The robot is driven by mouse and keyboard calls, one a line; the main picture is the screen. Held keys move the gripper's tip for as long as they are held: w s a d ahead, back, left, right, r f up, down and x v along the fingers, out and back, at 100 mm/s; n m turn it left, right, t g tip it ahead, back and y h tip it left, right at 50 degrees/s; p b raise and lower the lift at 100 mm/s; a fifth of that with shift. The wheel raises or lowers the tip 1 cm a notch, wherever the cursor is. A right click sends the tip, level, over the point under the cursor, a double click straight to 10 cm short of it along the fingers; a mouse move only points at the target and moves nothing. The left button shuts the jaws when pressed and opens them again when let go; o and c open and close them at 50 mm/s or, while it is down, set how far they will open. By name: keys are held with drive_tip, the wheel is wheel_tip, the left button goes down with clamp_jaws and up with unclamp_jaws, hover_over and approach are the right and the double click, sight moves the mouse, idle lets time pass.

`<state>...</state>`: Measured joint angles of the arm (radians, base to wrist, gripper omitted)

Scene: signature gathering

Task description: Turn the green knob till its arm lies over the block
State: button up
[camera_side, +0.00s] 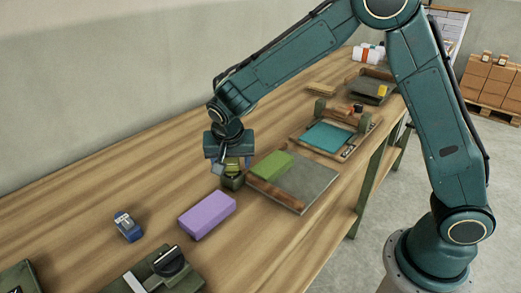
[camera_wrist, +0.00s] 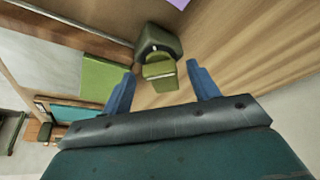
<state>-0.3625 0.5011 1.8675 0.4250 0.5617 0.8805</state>
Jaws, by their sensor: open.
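The green knob (camera_side: 232,167) sits on a dark green base (camera_side: 232,183) on the bench, directly under my gripper (camera_side: 230,166). In the wrist view the knob (camera_wrist: 160,75) lies between the two blue fingertips, with gaps on both sides. My gripper (camera_wrist: 160,80) is open, its fingers spread around the knob. A pale line crosses the knob's top; which way its arm points is hard to tell. A purple block (camera_side: 207,214) lies on the bench in front of the knob, apart from it; only its edge (camera_wrist: 180,3) shows in the wrist view.
A grey board with a green piece (camera_side: 270,165) lies close right of the knob. A teal-topped tray (camera_side: 328,136) stands beyond it. Bench between is bare.

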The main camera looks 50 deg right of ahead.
drive_tip(key=shift+c, duration=0.2)
clamp_jaws()
drive_tip(key=shift+m, duration=0.4)
drive_tip(key=m, duration=0.2)
drive_tip(key=m+g+h, duration=0.1)
drive_tip(key=m, duration=0.1)
drive_tip(key=shift+w+a+g, duration=0.1)
drive_tip(key=shift+w+g, duration=0.1)
drive_tip(key=shift+g, duration=0.1)
drive_tip(key=m+g, duration=0.1)
drive_tip(key=m, duration=0.3)
drive_tip(key=shift+w+m+g, duration=0.1)
drive_tip(key=shift+m+g, duration=0.2)
drive_tip(key=shift+g, duration=0.1)
drive_tip(key=m, duration=0.2)
drive_tip(key=m+g, duration=0.1)
drive_tip(key=m, duration=0.1)
drive_tip(key=shift+w+m+g, duration=0.1)
drive_tip(key=shift+m+g, duration=0.2)
drive_tip(key=shift+w+m+g+y, duration=0.1)
drive_tip(key=shift+m+g+y, duration=0.5)
drive_tip(key=shift+m, duration=1.4)
